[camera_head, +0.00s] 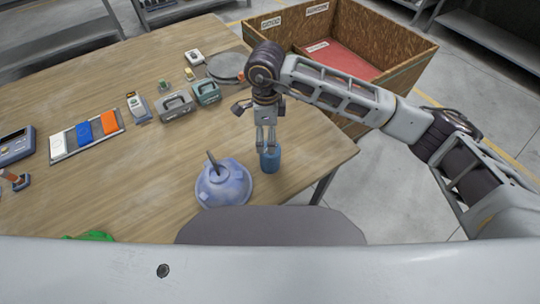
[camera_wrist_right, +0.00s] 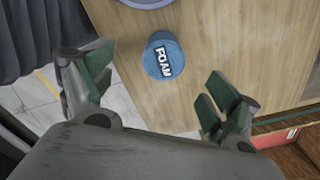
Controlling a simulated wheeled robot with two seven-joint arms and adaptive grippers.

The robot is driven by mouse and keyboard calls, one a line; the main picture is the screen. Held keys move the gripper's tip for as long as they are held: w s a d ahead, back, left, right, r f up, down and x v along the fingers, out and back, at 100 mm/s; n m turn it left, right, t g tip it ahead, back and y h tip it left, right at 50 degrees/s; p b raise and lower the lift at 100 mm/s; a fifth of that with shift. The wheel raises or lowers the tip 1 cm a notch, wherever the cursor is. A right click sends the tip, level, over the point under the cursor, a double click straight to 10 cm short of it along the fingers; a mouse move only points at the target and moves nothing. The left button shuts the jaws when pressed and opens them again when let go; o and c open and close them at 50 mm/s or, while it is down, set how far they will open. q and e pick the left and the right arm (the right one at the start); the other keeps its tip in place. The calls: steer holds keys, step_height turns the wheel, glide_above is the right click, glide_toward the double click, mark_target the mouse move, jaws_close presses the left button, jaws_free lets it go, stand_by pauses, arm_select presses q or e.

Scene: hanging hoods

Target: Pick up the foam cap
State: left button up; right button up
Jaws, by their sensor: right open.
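The foam cap is a small blue cylinder (camera_head: 270,160) standing near the right front edge of the wooden table. In the right wrist view the blue cap (camera_wrist_right: 164,56) shows its top with the word FOAM, ahead of and between the spread fingers. My right gripper (camera_head: 266,146) hangs just above and behind the cap in the head view; it is open and empty. In the right wrist view its fingertips (camera_wrist_right: 150,92) are wide apart, with green pads. Contact with the cap cannot be made out. My left gripper is not in view.
A blue-purple domed object (camera_head: 224,186) with a dark stick stands just left of the cap. Grey boxes (camera_head: 176,106), a round grey disc (camera_head: 228,66) and a tray of coloured blocks (camera_head: 60,156) lie farther off. A wooden crate (camera_head: 400,75) stands beyond the table's right edge.

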mark_target(270, 157)
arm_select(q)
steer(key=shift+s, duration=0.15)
arm_select(e)
steer(key=shift+d, duration=0.1)
steer(key=shift+f, duration=0.25)
step_height(270, 157, down, 7)
steer(key=shift+r, duration=0.1)
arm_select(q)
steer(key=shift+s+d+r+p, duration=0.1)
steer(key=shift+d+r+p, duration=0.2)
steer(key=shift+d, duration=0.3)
arm_select(e)
steer(key=shift+f, duration=0.65)
steer(key=shift+w, duration=0.1)
